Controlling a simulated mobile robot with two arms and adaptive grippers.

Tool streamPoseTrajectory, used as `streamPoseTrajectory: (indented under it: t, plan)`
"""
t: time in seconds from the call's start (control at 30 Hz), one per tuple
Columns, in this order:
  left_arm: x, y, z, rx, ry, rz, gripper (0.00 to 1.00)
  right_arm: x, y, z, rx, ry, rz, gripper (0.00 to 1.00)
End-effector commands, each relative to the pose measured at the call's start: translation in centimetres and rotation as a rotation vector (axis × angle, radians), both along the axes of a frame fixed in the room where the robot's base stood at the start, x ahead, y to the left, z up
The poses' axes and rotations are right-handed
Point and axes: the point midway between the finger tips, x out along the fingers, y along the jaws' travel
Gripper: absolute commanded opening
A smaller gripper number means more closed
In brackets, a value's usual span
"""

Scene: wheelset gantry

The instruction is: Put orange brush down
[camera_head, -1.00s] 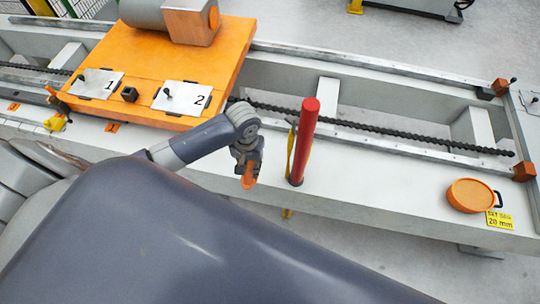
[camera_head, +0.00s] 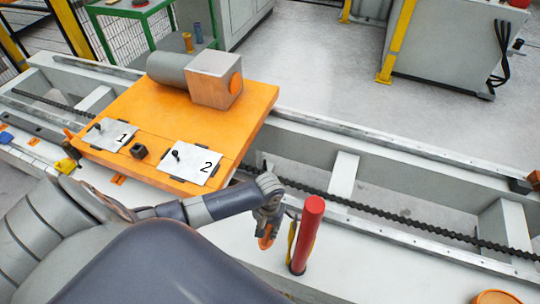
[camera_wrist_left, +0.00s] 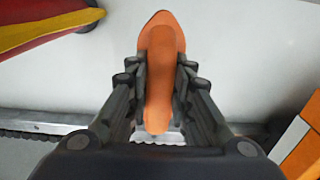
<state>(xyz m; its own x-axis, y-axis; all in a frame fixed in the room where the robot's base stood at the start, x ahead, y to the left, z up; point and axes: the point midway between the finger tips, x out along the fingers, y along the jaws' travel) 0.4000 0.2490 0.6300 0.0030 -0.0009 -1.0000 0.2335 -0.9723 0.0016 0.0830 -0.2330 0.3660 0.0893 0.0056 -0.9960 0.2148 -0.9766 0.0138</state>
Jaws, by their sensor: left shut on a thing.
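The orange brush (camera_wrist_left: 160,70) is between the fingers of my left gripper (camera_wrist_left: 158,88) in the left wrist view, with its rounded end pointing away. In the head view my left gripper (camera_head: 267,222) is shut on the brush (camera_head: 266,238), just left of a red post, over the pale beam top. I cannot tell whether the brush touches the surface. My right gripper is not in view.
The red post (camera_head: 307,235) stands upright close to the right of my left gripper. An orange carriage (camera_head: 130,108) with plates 1 (camera_head: 108,133) and 2 (camera_head: 190,163) lies left. A dark chain (camera_head: 400,220) runs along the gantry.

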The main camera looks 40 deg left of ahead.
Motion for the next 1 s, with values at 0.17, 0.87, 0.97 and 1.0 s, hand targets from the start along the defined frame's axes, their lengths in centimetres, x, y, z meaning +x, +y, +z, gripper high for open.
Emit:
streamPoseTrajectory:
  t: [0.17,0.87,0.97,1.0]
  plan:
    - [0.1,0.0,-2.1,0.0,0.0,0.001,0.01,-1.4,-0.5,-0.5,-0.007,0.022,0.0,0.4]
    - [0.1,0.0,-4.3,0.0,-0.002,0.0,0.41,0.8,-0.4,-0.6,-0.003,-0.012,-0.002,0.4]
    - [0.1,0.0,-4.3,0.0,-0.002,0.0,0.41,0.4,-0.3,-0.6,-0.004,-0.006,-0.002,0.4]
    - [0.1,0.0,-4.3,0.0,-0.002,0.0,0.41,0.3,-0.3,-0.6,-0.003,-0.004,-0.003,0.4]
